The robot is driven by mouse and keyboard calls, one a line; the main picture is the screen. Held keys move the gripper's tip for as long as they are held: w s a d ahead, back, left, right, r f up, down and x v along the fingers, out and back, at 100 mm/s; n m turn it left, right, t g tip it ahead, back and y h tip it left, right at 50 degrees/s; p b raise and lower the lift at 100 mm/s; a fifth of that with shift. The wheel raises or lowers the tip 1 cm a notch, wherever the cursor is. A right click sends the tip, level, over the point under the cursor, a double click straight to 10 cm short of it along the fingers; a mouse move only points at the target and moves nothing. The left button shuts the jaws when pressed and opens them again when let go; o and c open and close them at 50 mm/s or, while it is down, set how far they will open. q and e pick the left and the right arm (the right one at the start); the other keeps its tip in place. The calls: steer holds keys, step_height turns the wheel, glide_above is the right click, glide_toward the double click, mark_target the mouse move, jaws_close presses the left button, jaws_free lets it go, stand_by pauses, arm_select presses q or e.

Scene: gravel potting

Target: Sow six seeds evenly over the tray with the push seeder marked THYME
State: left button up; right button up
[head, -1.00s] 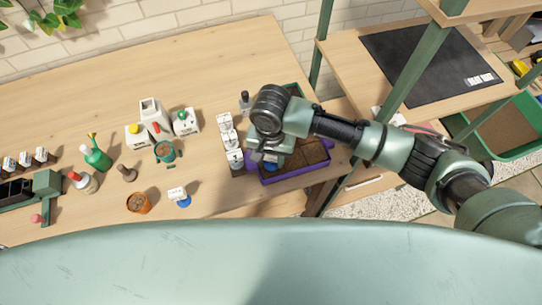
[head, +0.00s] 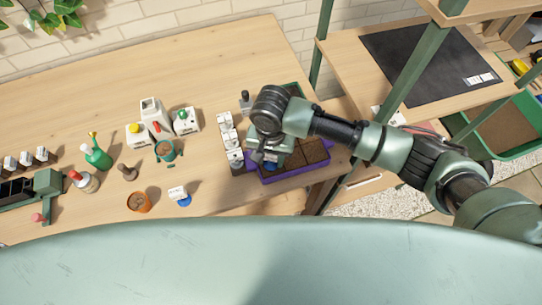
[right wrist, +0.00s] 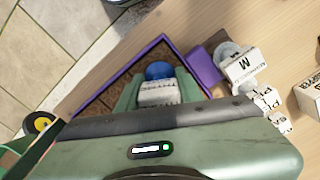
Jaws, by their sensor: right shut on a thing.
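The purple-rimmed seed tray (head: 298,175) with dark brown soil stands at the right end of the bench. My right gripper (head: 265,160) is over the tray's left part, pointing down. In the right wrist view my right gripper (right wrist: 158,92) is shut on a seeder with a white label (right wrist: 158,93) and a blue end (right wrist: 159,70). The lettering on its label is too small to read. The tray's purple rim (right wrist: 205,68) and soil show around it. Seeds cannot be made out. My left gripper is out of view.
A row of white labelled pieces (head: 228,138) stands just left of the tray. Another white-labelled piece with a blue base (head: 178,195), an orange pot (head: 138,202) and several bottles stand further left. A green post (head: 395,95) rises right of the bench.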

steer(key=shift+f+p, duration=0.1)
steer(key=shift+p, duration=0.25)
stand_by(1.0)
steer(key=shift+s, duration=0.1)
step_height(320, 180, up, 3)
steer(key=p, duration=0.4)
steer(key=shift+p, duration=0.4)
steer(key=shift+w+d, duration=0.1)
steer(key=shift+w, duration=0.1)
